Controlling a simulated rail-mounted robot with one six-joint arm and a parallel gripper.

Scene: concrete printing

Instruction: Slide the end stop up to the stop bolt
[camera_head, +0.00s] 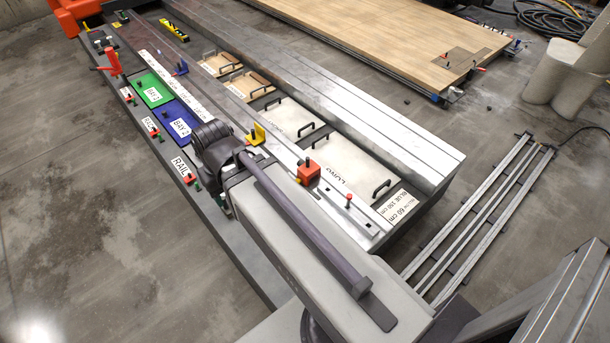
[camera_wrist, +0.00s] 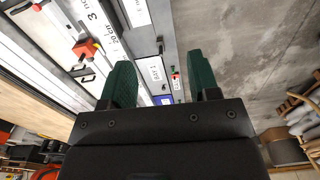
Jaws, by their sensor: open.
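The end stop, which I take to be the red block (camera_head: 308,173) with a dark knob, sits on a metal rail (camera_head: 330,192) in the head view. A red-headed pin (camera_head: 348,200), likely the stop bolt, stands farther along that rail to the lower right, with a clear gap between them. A red block (camera_wrist: 86,49) also shows at the upper left in the wrist view; I cannot tell if it is the same one. My gripper (camera_wrist: 165,88) has two green fingers spread apart with nothing between them. In the head view my arm mostly hides it, left of the rail.
A yellow stop (camera_head: 257,134) and a blue stop (camera_head: 181,67) stand farther back on the bench. Green (camera_head: 151,89) and blue (camera_head: 176,119) bays lie left. Pale handled panels (camera_head: 362,165) lie right. Small clamps line the left edge. Loose rails (camera_head: 480,215) lie on the floor.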

